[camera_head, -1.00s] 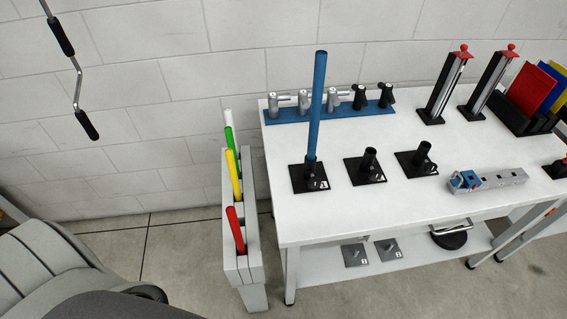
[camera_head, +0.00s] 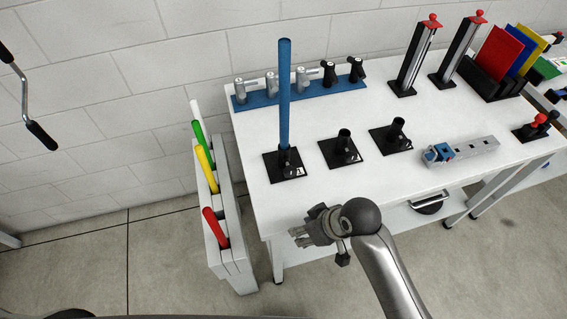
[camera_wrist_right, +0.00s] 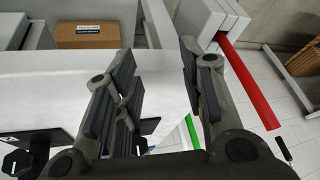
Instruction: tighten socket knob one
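Socket one, a black socket on a black square plate (camera_head: 273,173), stands at the left of the white table. A blue pole (camera_head: 285,95) stands upright in it. Its small dark knob is too small to make out clearly in the head view. Two more black sockets, the middle one (camera_head: 343,150) and the right one (camera_head: 395,135), stand empty beside it. My right gripper (camera_head: 299,237) is over the table's front edge, in front of socket one and apart from it. In the wrist view the right gripper (camera_wrist_right: 152,72) has its fingers spread and nothing between them. My left gripper is not in view.
A blue rack (camera_head: 262,98) with clamps stands behind the sockets. A grey metal bar (camera_head: 475,148) lies at right. A holder (camera_head: 236,262) with coloured rods stands left of the table. A cardboard box (camera_wrist_right: 87,35) shows in the wrist view. The table front is clear.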

